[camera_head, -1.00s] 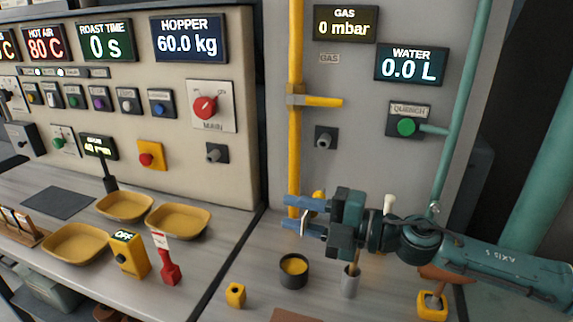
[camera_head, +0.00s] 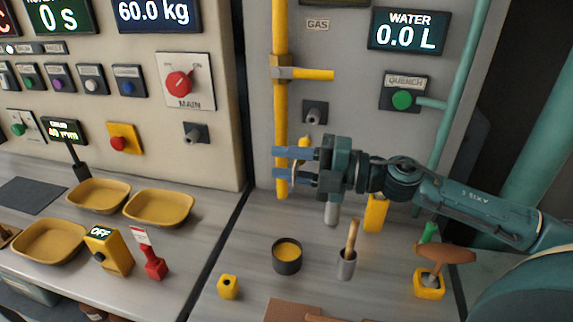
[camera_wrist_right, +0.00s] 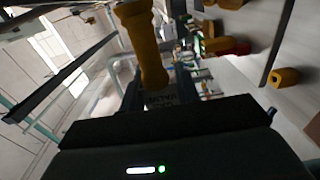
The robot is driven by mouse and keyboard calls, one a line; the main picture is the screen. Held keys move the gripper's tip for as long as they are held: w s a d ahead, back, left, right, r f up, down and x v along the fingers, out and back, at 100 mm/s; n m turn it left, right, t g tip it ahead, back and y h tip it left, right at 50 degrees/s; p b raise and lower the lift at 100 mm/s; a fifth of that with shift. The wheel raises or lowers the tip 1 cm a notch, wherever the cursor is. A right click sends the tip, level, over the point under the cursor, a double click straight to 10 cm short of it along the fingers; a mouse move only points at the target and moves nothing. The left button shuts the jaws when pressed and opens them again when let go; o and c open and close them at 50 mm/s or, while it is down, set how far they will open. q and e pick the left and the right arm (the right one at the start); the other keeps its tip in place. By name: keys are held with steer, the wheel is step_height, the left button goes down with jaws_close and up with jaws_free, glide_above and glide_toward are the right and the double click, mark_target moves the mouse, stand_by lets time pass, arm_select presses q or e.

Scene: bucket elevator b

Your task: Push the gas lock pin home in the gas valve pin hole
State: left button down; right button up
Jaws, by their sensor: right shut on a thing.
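My right gripper (camera_head: 284,164) points left in front of the grey gas panel, its fingers shut on a yellow pin (camera_head: 304,142), which I take to be the gas lock pin. Its tip shows above the upper finger; in the right wrist view, a yellow rod-like body (camera_wrist_right: 148,58) stands close in front of the camera. A grey socket block (camera_head: 315,113) on the panel, below the GAS label, looks like the pin hole. The pin is apart from it, lower in the picture. The gas valve's yellow handle (camera_head: 305,74) sticks out rightward from the yellow pipe. My left gripper is out of view.
The yellow pipe (camera_head: 281,120) runs down just behind my fingertips. On the bench below stand a dark cup (camera_head: 287,258), a grey holder (camera_head: 346,266) with a wooden handle, a yellow block (camera_head: 228,288) and a brown-handled tool (camera_head: 446,254). Yellow trays (camera_head: 158,207) lie left.

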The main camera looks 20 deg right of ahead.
steer(key=w+d, duration=0.1)
steer(key=w, duration=0.1)
steer(key=w+d, duration=0.2)
stand_by(0.3)
stand_by(0.4)
steer(key=shift+p, duration=0.3)
stand_by(1.2)
steer(key=shift+w+d, duration=0.15)
steer(key=shift+w, duration=0.05)
steer(key=shift+w+d, duration=0.2)
steer(key=shift+w, duration=0.05)
steer(key=shift+w+d, duration=1.1)
steer(key=shift+w, duration=0.3)
stand_by(0.4)
steer(key=o, duration=1.1)
steer(key=shift+o, duration=0.2)
